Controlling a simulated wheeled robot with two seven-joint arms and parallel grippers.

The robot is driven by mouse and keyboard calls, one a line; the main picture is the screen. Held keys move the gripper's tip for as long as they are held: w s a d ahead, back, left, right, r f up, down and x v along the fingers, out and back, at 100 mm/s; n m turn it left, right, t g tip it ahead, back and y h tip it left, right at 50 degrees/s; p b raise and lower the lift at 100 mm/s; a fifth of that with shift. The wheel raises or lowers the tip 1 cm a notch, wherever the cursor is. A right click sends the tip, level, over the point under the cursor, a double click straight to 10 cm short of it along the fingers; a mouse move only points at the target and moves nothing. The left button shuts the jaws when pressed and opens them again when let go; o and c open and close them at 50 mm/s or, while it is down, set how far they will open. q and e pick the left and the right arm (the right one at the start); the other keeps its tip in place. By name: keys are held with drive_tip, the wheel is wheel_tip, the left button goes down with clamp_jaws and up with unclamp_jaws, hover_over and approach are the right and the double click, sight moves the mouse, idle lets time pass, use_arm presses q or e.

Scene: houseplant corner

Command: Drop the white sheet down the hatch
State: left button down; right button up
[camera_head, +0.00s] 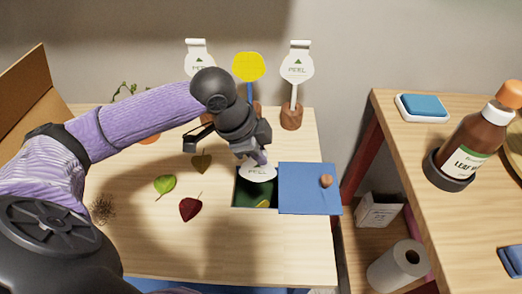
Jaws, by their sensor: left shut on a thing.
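My left gripper (256,157) reaches in from the left and points down at the hatch. It is shut on a white sheet (258,173) with green print. The white sheet hangs over the back part of the open hatch (246,196), a dark square hole in the tabletop. A blue hatch cover (302,197) with a round wooden knob lies to the right of the hole. Something yellow-green shows inside the hole. I cannot tell whether the sheet is above the rim or slightly below it. My right gripper is out of view.
A bare yellow trap (248,67) stands at the back between two white-covered traps (199,65) (297,67) in pots. Loose leaves (191,208) lie left of the hatch. A side shelf at right holds a brown bottle (470,140) and a blue sponge (424,105).

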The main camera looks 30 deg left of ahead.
sight(260, 177)
use_arm(q)
wheel_tip(260, 177, down, 6)
drive_tip(key=shift+f+b, duration=0.15)
drive_tip(key=shift+b, duration=0.65)
drive_tip(key=shift+f, duration=0.6)
drive_tip(key=c, duration=0.7)
unclamp_jaws()
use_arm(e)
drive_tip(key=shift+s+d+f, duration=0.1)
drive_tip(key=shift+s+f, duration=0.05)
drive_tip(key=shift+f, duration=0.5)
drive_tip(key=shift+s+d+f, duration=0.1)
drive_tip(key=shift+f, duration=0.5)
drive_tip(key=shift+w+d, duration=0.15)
